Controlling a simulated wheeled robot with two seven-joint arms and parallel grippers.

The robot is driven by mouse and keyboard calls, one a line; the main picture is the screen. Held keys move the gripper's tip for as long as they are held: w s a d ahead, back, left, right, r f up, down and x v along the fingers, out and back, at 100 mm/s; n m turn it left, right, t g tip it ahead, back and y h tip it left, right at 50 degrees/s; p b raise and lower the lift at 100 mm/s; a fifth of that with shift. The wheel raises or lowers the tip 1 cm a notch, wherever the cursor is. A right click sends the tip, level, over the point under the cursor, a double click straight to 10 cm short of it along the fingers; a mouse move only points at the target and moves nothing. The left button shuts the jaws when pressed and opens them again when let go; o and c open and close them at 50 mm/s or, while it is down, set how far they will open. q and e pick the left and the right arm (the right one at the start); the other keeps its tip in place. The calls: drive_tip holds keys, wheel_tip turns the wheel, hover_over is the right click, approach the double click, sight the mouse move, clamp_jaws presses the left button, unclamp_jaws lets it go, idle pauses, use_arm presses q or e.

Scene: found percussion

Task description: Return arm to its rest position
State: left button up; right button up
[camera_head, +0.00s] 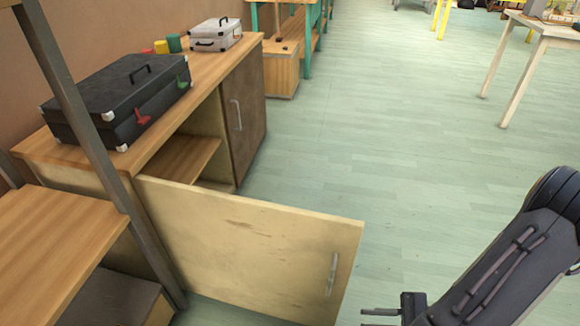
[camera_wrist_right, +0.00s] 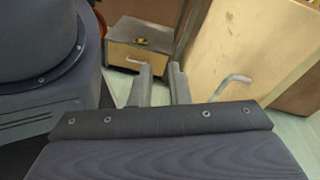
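My right arm comes in at the lower right of the head view. Its gripper (camera_head: 380,318) is low beside the open cabinet door (camera_head: 240,245), with the two fingers apart and nothing between them. In the right wrist view the gripper fingers (camera_wrist_right: 160,82) are also apart and empty. The door stands swung out from the cabinet, with its metal handle (camera_head: 332,274) near the free edge; a gap shows between the handle and my gripper. My left gripper is not in view.
A black case (camera_head: 120,95) and a small silver case (camera_head: 216,34) lie on the wooden cabinet top. The other cabinet door (camera_head: 243,120) is closed. A metal post (camera_head: 75,105) and wooden shelf (camera_head: 45,240) stand at left. The greenish floor (camera_head: 370,130) is clear in the middle.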

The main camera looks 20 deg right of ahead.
drive_tip(key=w+a+r+n+g+h, duration=0.2)
drive_tip(key=a+r+n+h, duration=0.25)
drive_tip(key=r+n, duration=0.4)
drive_tip(key=w+a+r+n+g+h, duration=0.1)
drive_tip(key=w+a+r+n+h, duration=0.2)
drive_tip(key=r+n+h, duration=0.55)
wheel_tip(320, 180, up, 23)
drive_tip(key=n+y+p, duration=0.2)
drive_tip(key=y+p, duration=0.1)
drive_tip(key=p, duration=2.2)
drive_tip(key=shift+p, duration=0.35)
drive_tip(key=shift+c, duration=0.4)
